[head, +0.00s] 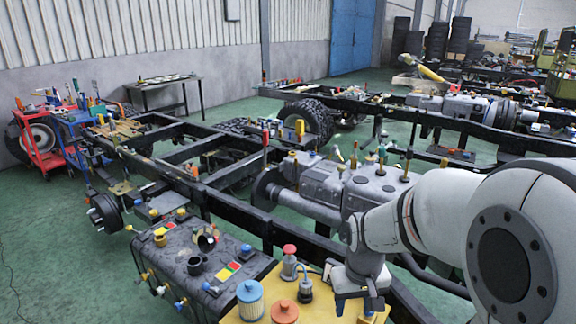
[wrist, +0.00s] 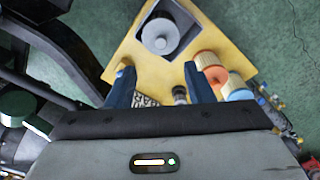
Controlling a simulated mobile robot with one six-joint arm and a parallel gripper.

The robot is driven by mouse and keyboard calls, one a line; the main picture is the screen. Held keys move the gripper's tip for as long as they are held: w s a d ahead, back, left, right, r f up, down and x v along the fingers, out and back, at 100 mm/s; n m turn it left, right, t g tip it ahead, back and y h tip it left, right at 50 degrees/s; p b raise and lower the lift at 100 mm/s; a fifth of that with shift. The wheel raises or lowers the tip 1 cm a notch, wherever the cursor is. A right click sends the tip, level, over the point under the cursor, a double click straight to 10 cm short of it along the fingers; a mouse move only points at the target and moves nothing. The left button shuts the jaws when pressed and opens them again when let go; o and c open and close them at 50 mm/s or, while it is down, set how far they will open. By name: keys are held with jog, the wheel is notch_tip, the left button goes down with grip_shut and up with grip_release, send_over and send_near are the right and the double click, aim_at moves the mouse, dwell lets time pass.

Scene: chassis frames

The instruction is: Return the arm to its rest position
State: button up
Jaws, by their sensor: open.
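My gripper (head: 356,308) is at the bottom of the head view, pointing down over the right side of a yellow board (head: 240,314). In the wrist view my gripper (wrist: 158,70) shows two dark blue fingers spread apart. Nothing is held between them. The yellow board (wrist: 118,62) lies beneath. My arm reaches in from the right of the head view, bent down at the wrist.
A blue-and-white filter (head: 250,299), an orange-topped filter (head: 285,312) and a red-capped container (head: 289,262) stand left of my gripper. A grey tray (wrist: 178,47) holds a round part. A black tank (head: 180,262) and truck frame (head: 235,208) are close by.

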jog(key=s+r+m+t, duration=0.1)
jog(key=s+r+t, duration=0.1)
jog(key=s+r, duration=0.6)
jog(key=s, duration=0.2)
jog(key=shift+s+d+r, duration=0.2)
jog(key=shift+s+d, duration=0.1)
jog(key=shift+s, duration=0.1)
jog(key=shift+s+r, duration=0.1)
jog(key=shift+s, duration=0.25)
jog(key=shift+c, duration=0.2)
